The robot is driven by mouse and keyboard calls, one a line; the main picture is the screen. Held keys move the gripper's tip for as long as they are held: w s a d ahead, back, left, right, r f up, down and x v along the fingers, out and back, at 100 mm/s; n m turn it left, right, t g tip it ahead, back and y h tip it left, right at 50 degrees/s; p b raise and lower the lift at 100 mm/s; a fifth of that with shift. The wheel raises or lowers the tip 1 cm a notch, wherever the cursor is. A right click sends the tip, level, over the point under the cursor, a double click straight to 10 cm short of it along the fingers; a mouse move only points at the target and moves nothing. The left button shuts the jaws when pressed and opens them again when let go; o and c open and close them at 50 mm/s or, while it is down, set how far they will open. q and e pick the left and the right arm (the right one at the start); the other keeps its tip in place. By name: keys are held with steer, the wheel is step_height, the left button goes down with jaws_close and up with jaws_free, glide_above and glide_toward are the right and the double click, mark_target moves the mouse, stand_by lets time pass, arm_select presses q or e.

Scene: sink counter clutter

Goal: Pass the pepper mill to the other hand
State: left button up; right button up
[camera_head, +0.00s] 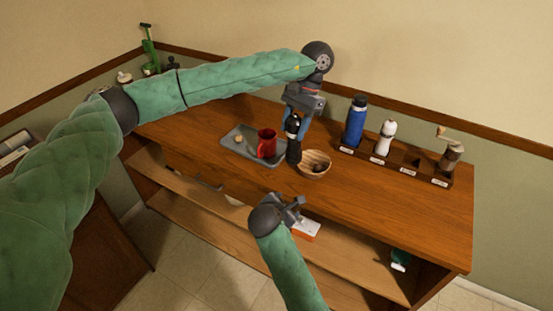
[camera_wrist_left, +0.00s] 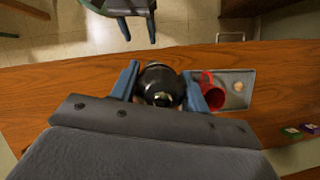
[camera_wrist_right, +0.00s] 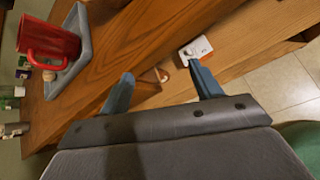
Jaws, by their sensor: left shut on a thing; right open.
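The pepper mill (camera_head: 294,151) is dark, nearly black, and hangs upright over the counter between the red mug and the wooden bowl. My left gripper (camera_head: 297,122) is shut on its upper part from above. In the left wrist view the mill's round dark top (camera_wrist_left: 160,86) sits between the two blue fingers. My right gripper (camera_head: 294,207) is open and empty, lower and nearer, by the counter's front edge. Its spread fingers show in the right wrist view (camera_wrist_right: 163,88) with nothing between them. The mill is not visible in the right wrist view.
A grey tray (camera_head: 233,144) holds a red mug (camera_head: 267,143). A wooden bowl (camera_head: 314,168) stands right of the mill. A labelled rack (camera_head: 402,168) at the back holds a blue bottle (camera_head: 355,121), a white shaker (camera_head: 384,138) and a crank grinder (camera_head: 451,155). The right counter area is clear.

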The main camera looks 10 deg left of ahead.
mark_target(291, 149)
step_height(291, 149, up, 20)
steer(key=a+n+t+h, duration=0.2)
steer(key=a+n+t, duration=0.1)
steer(key=n, duration=0.2)
steer(key=x, duration=1.1)
steer(key=shift+w, duration=0.15)
steer(key=c, duration=0.9)
arm_select(q)
steer(key=o, duration=1.5)
arm_select(e)
steer(key=shift+c, duration=0.7)
arm_select(q)
steer(key=shift+o, duration=0.2)
